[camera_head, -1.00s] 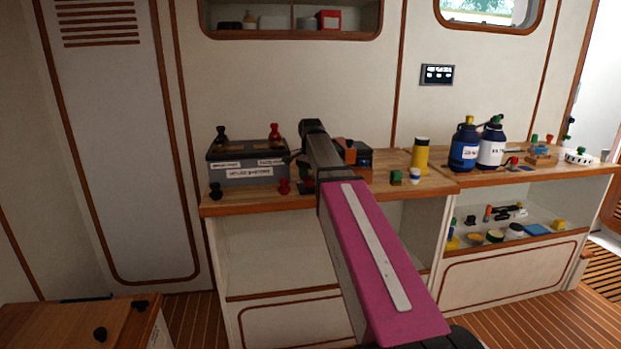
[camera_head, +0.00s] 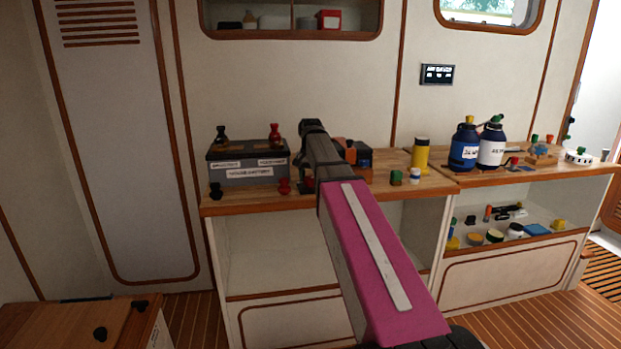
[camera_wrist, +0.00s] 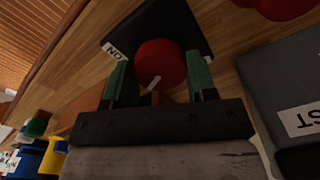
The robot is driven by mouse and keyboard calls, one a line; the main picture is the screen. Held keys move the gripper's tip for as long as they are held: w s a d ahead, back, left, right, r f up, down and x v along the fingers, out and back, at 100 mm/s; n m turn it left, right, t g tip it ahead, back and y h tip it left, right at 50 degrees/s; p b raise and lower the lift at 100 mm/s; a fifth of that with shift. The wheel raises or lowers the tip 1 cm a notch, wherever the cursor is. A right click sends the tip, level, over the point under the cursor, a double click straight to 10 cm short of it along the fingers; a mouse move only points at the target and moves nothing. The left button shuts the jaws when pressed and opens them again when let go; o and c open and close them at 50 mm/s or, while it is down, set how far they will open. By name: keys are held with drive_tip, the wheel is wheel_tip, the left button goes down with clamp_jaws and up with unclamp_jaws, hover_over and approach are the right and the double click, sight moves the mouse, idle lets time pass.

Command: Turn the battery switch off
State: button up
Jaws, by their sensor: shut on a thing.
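The battery switch shows in the wrist view as a round red knob (camera_wrist: 160,62) on a black base (camera_wrist: 188,24). A white label reading "ON" (camera_wrist: 115,51) is on the base, left of the knob. A short pale mark on the knob's near rim points down and slightly left. My gripper (camera_wrist: 158,74) has its green fingers on both sides of the knob and is shut on it. In the head view my arm hides most of the switch and the fingers.
A grey battery box (camera_head: 225,182) stands left of my arm, with red and black knobs around it. Its grey side (camera_wrist: 285,85) is close on the right in the wrist view.

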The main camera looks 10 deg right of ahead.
sight(310, 178)
drive_tip(key=n, duration=1.2)
drive_tip(key=shift+a, duration=0.1)
idle(0.4)
drive_tip(key=o, duration=0.9)
drive_tip(key=shift+r, duration=0.1)
wheel_tip(310, 178, up, 11)
drive_tip(key=shift+f, duration=0.15)
